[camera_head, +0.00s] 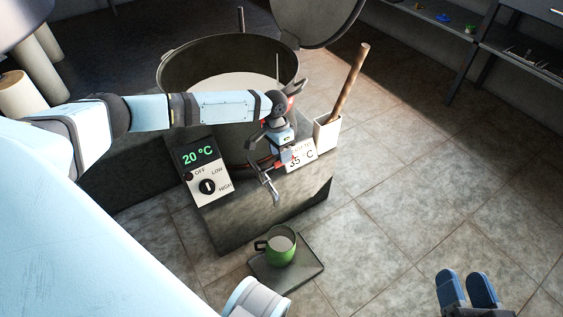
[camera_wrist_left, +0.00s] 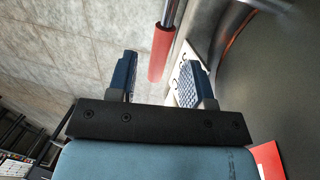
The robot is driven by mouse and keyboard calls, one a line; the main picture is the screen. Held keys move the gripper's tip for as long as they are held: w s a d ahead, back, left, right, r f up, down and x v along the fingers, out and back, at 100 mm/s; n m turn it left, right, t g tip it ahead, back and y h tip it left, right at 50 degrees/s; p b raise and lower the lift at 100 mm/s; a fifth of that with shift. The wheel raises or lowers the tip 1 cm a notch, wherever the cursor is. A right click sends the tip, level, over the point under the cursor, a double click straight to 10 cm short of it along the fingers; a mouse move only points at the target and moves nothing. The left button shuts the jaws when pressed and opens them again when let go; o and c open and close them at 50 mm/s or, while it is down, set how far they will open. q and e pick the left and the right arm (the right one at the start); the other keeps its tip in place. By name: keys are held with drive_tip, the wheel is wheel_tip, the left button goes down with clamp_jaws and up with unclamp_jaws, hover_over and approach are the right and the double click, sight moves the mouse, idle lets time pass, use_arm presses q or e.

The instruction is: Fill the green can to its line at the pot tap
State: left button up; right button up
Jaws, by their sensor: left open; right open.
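The green can (camera_head: 281,256) stands upright on a dark square plate (camera_head: 312,270) below the pot tap (camera_head: 267,184). A pale surface shows inside the can; its fill line cannot be made out, and I see no stream. The big metal pot (camera_head: 178,75) holds white liquid. My left gripper (camera_head: 289,159) is open at the tap, in front of the pot. In the left wrist view a red handle (camera_wrist_left: 161,50) lies between and beyond the open fingers, not clasped. My right gripper (camera_head: 467,290) is open and empty at the lower right, away from the can.
A control panel (camera_head: 204,173) reads 20 °C beside the tap. A 35 °C sign (camera_head: 302,156) is partly behind my left gripper. A white holder (camera_head: 327,134) with a wooden stick (camera_head: 350,82) stands right of the pot. The tiled floor (camera_head: 400,180) on the right is clear.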

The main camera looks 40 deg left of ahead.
use_arm(q)
drive_tip(key=shift+s+d+f+b, duration=0.1)
drive_tip(key=shift+d+f+b, duration=0.05)
drive_tip(key=shift+f, duration=0.45)
drive_tip(key=shift+d+f+b, duration=0.1)
drive_tip(key=shift+f+b, duration=0.05)
drive_tip(key=shift+f, duration=0.4)
use_arm(e)
drive_tip(key=shift+w+f, duration=0.1)
drive_tip(key=shift+f, duration=0.4)
use_arm(q)
clamp_jaws()
drive_tip(key=m+p, duration=0.1)
drive_tip(key=p, duration=0.2)
drive_tip(key=d+m+p, duration=0.1)
drive_tip(key=p, duration=0.2)
drive_tip(key=s+d+m+p, duration=0.1)
drive_tip(key=m+p, duration=0.1)
drive_tip(key=p, duration=0.1)
drive_tip(key=shift+s+g+p, duration=0.1)
drive_tip(key=shift+g+p, duration=0.25)
drive_tip(key=shift+g, duration=0.05)
unclamp_jaws()
use_arm(e)
wheel_tip(320, 180, up, 6)
drive_tip(key=d+m+t+h, duration=0.1)
drive_tip(key=d+t, duration=0.1)
